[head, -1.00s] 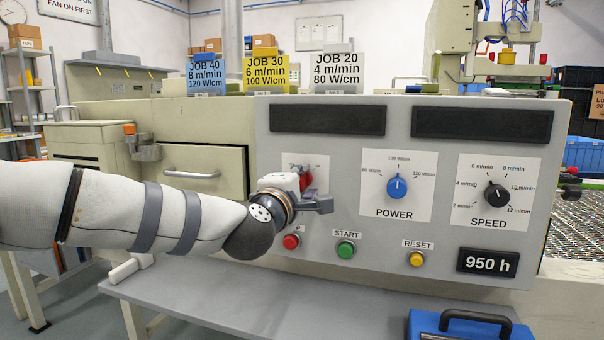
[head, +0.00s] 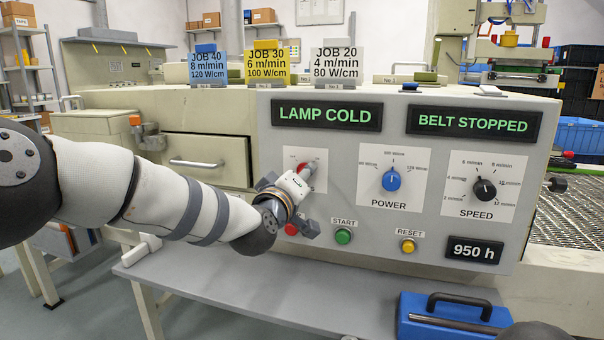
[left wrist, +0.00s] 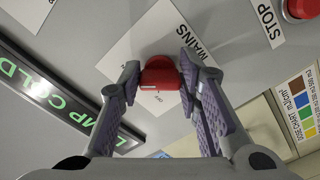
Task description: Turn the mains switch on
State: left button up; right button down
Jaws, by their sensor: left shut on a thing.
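The red mains switch (left wrist: 160,72) sits on a white plate marked MAINS (left wrist: 135,40) in the left wrist view. My left gripper (left wrist: 162,80) has one finger on each side of it and is shut on it. The left display (head: 327,116) is lit and reads LAMP COLD. The right display (head: 472,122) is lit and reads BELT STOPPED. My right gripper is not in view.
Below the gripper are a red stop button (head: 291,229), a green START button (head: 343,236) and a yellow RESET button (head: 407,246). The blue POWER knob (head: 391,180) and black SPEED knob (head: 485,189) are to the right. A blue toolbox (head: 452,318) stands in front.

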pick_arm(q)
jog(key=shift+r+m, duration=0.1)
jog(key=shift+m, duration=0.4)
jog(key=o, duration=1.1)
jog(key=shift+o, duration=0.2)
jog(key=v, duration=1.2)
